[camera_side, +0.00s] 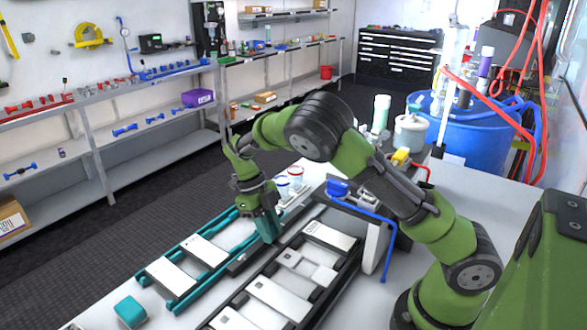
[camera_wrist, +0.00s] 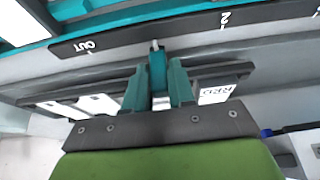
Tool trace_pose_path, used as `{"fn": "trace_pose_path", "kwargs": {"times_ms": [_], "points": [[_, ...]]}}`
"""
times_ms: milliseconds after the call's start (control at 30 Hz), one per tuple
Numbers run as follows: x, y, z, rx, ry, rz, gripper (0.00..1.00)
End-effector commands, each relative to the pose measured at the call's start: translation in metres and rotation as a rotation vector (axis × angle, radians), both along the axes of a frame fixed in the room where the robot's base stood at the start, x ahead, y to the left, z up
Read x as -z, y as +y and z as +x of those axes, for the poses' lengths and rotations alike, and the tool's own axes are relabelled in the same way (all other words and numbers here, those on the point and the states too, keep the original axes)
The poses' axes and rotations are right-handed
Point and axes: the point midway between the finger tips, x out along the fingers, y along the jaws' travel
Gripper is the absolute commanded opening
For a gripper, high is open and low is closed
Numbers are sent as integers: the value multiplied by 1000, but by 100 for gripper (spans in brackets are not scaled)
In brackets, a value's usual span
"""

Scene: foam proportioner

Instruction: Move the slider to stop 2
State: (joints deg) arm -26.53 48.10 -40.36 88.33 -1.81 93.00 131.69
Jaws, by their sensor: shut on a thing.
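My gripper (camera_wrist: 158,85) is shut on a small teal slider (camera_wrist: 157,68), which shows between its two teal fingers in the wrist view. The slider's pale tip meets the edge of a dark scale strip (camera_wrist: 120,42). The tip lies between the mark "OUT" (camera_wrist: 86,45) and the mark "2" (camera_wrist: 225,18), apart from both. Any mark right at the tip is hidden or too small to read. In the side view, my gripper (camera_side: 266,226) points down at the inner side of the teal-railed rack (camera_side: 178,300), and it hides the slider.
A dark-railed rack (camera_side: 318,296) with pale plates runs beside the teal one. Small cups (camera_side: 295,172) and a blue valve (camera_side: 340,188) with a blue pipe stand close behind my gripper. A loose teal block (camera_side: 130,311) lies at the front left of the bench.

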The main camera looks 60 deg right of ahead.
Motion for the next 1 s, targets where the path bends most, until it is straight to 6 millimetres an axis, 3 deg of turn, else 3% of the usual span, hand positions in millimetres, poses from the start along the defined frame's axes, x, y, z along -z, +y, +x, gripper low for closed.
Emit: {"fn": "trace_pose_path", "kwargs": {"times_ms": [33, 100, 300, 667, 700, 800, 1000], "points": [[-1, -19, 1, 6, -5, -6, 0], [0, -38, 1, 6, -5, -6, 0], [-1, -70, 1, 1, -6, -5, 0], [-1, -73, 1, -3, -7, -2, 0], [-1, -73, 1, -3, -7, -2, 28], [-1, -72, 1, -3, -6, -2, 44], [-1, -72, 1, -2, -4, -1, 45]]}}
